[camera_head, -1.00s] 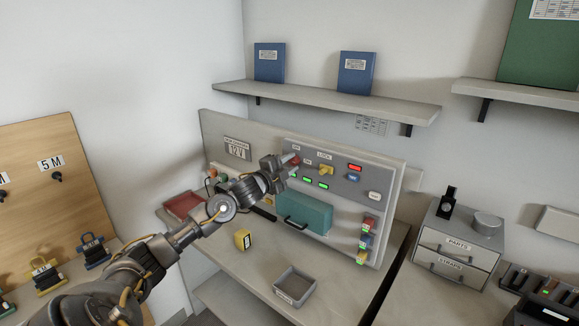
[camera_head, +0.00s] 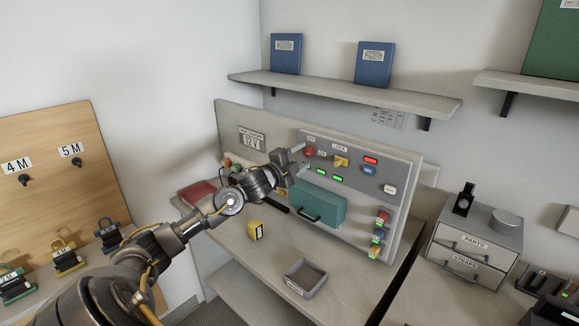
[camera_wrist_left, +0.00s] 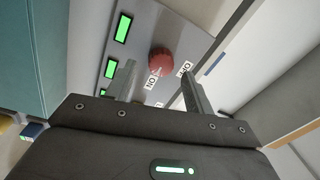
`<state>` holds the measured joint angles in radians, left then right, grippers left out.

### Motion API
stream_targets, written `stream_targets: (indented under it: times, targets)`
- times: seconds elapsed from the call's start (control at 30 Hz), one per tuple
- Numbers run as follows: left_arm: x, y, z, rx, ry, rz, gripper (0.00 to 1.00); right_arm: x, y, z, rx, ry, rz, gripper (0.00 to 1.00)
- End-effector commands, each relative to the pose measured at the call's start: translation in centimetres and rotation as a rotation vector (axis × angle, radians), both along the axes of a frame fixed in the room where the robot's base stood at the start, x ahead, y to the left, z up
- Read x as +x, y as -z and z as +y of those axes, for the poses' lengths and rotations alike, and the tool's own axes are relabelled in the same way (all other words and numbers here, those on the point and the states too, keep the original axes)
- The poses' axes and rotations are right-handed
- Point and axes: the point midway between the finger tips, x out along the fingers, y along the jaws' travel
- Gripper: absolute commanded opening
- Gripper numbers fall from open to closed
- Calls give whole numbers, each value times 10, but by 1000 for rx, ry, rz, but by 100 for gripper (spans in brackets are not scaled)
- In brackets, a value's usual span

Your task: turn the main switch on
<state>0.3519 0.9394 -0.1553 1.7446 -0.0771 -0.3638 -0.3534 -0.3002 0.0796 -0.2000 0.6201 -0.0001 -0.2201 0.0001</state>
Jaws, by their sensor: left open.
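The red round switch knob (camera_head: 309,152) sits on the upper left of the grey panel (camera_head: 400,165), with small labels next to it. In the left wrist view the red knob (camera_wrist_left: 161,62) lies between and beyond the fingertips. My left gripper (camera_head: 300,158) is open in front of the panel, its two fingers pointing at the knob. In the left wrist view the fingers of the left gripper (camera_wrist_left: 158,70) stand on either side of the knob; I cannot tell whether they touch it. My right gripper is not in view.
Lit green lamps (camera_head: 337,178), a yellow switch (camera_head: 341,161) and a red lamp (camera_head: 371,160) are beside the knob. A teal box with a handle (camera_head: 319,203) juts out below. A yellow block (camera_head: 255,230) and grey tray (camera_head: 288,281) stand on the bench.

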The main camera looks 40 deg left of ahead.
Motion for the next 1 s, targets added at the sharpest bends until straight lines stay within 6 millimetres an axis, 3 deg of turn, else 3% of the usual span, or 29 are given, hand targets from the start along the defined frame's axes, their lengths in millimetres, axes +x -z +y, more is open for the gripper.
stream_targets:
  times: [0.2, 0.4, 0.63, 1.0]
  targets:
    - [-43, 7, -1, 6, 1, 5, 53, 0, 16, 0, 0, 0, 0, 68]
    - [-71, 7, -1, 3, 1, 3, 53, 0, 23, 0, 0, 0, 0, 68]
    - [-86, 6, -2, 2, 0, 1, 53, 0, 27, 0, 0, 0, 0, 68]
    - [-88, 4, -2, 1, 0, 0, 53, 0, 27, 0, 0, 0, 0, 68]
